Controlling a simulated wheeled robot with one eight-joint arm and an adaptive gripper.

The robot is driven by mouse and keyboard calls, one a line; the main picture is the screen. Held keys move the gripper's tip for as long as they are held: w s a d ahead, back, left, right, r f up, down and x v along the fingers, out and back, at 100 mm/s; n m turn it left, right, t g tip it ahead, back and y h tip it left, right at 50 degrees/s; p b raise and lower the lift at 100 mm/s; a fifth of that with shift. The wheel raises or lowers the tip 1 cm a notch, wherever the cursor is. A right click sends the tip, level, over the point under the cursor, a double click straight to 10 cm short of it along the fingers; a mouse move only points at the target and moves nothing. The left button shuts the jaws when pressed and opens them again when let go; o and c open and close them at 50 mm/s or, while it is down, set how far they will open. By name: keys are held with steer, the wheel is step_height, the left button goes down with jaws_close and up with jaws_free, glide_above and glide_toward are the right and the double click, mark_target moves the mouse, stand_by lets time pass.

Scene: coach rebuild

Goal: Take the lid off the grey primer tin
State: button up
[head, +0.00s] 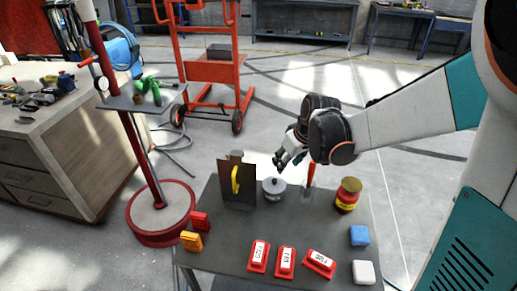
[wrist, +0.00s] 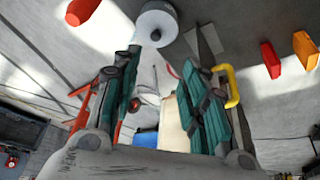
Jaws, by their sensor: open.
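The grey primer tin (head: 274,195) stands upright on the dark table. Its round lid (head: 273,183), with a small knob on top, sits on it. In the wrist view the pale round tin (wrist: 157,14) shows at the top, beyond the fingertips, with a dark knob-like spot at its lower edge. My gripper (head: 281,165) is above and just behind the tin in the head view, apart from it. In the wrist view my gripper (wrist: 170,55) has its two fingers spread, with nothing between them.
A dark upright plate with a yellow handle (head: 236,180) stands close left of the tin. A red-handled tool (head: 310,176) and a yellow-and-red tin (head: 348,194) stand to the right. Red labelled blocks (head: 286,262) lie in front. The table's middle is clear.

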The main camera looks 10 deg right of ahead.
step_height(320, 180, down, 2)
steer(key=w, duration=0.2)
steer(key=b, duration=0.3)
glide_above(275, 180)
steer(key=s, duration=0.2)
steer(key=f, duration=0.8)
steer(key=shift+s+d, duration=0.1)
steer(key=shift+d, duration=0.1)
steer(key=b+x, duration=0.2)
steer(key=x, duration=0.3)
steer(key=shift+d+f, duration=0.15)
jaws_close()
